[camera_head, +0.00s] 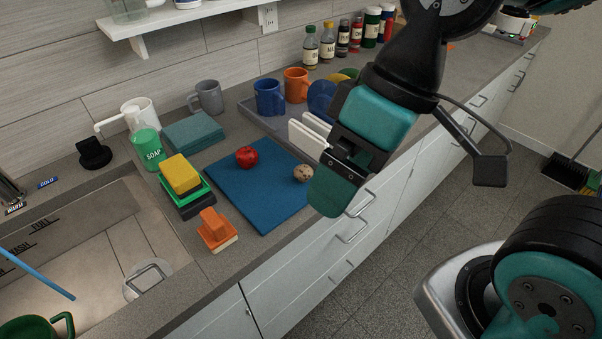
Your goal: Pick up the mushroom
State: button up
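A small round beige thing with dark speckles, which looks like the mushroom (303,173), lies on the right part of the blue cutting board (245,207). A red apple-like thing (247,156) lies to its left on the same board. My gripper (327,150) hangs just right of the mushroom in the picture, with its teal and dark fingers spread apart. Nothing is seen held between the fingers. The gripper seems to be above and in front of the counter edge; its exact height over the board cannot be told.
White slabs (308,138) stand upright in a grey tray (265,120) behind the gripper, beside blue and orange mugs (296,85). Sponges (181,175) and an orange brush (215,228) lie left of the board. The sink (95,275) is at lower left. Bottles (327,42) stand along the wall.

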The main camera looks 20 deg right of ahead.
aim_at(303, 172)
jog(key=u, duration=1.2)
jog(key=k, duration=0.45)
jog(key=u, duration=0.5)
jog(key=i, duration=0.9)
jog(key=z, duration=0.75)
